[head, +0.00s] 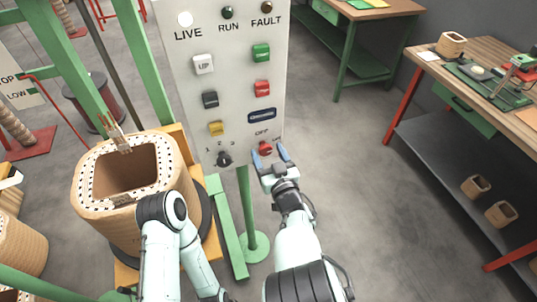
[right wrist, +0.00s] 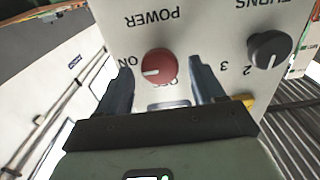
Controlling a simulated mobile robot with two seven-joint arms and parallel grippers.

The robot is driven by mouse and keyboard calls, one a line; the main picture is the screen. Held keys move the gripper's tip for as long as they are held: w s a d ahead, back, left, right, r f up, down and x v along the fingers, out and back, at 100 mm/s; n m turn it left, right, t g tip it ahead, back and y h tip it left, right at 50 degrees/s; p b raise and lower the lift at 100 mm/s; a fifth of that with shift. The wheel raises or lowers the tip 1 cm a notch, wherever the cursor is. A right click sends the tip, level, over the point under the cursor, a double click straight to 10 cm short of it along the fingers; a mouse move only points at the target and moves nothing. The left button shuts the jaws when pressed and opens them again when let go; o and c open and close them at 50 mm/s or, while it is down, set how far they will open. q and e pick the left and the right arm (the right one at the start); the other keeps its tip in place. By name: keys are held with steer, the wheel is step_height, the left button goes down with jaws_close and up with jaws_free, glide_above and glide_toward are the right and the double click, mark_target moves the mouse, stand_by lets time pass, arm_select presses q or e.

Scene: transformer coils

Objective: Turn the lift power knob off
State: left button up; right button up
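The red power knob (head: 265,149) is at the lower right of the grey control panel (head: 233,90). In the right wrist view the knob (right wrist: 160,64) appears upside down below the POWER label, its white mark pointing left toward ON. OFF is partly hidden at the knob's lower edge. My right gripper (head: 271,156) is open at the knob. In the right wrist view its two fingers (right wrist: 160,78) stand on either side of the knob, with gaps showing. My left arm shows at the bottom of the head view, but its gripper is not seen.
A black TURNS knob (right wrist: 269,50) sits beside the power knob. The white LIVE lamp (head: 185,19) is lit; RUN and FAULT look dark. A large wound coil (head: 135,215) stands left of the panel. A workbench (head: 500,100) is at right, with clear floor between.

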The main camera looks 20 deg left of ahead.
steer(key=c, duration=0.9)
arm_select(q)
steer(key=shift+f, duration=0.15)
